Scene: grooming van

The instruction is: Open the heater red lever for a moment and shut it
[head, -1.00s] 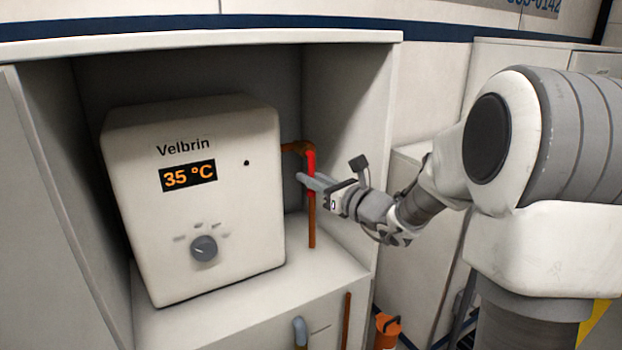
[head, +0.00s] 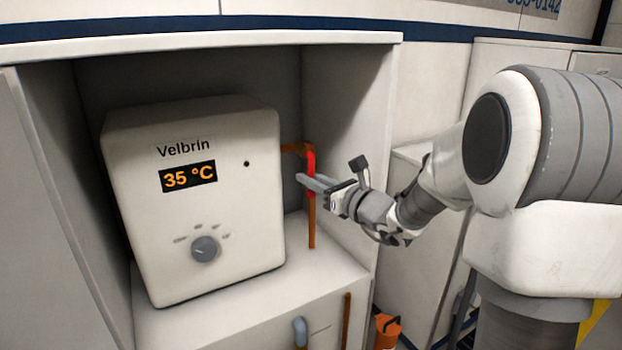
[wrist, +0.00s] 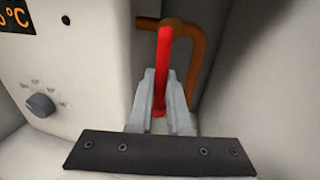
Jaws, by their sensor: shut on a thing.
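The white Velbrin heater (head: 230,205) stands in an open cabinet, and its display (head: 188,177) reads 35 °C. A copper pipe leaves its right side and bends down. The red lever (head: 311,163) lies along the downward run of this pipe. In the wrist view the red lever (wrist: 163,65) hangs down from the pipe joint, and its lower end is between my gripper's fingers. My gripper (head: 305,182) reaches in from the right and is shut on the lever. The fingers (wrist: 162,95) hide part of the lever's lower end.
A grey knob (head: 205,249) sits on the heater's front. The cabinet's right wall (head: 350,130) is close behind my gripper. A grey-blue pipe end (head: 300,332) and an orange container (head: 386,332) are below. The shelf in front of the pipe is clear.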

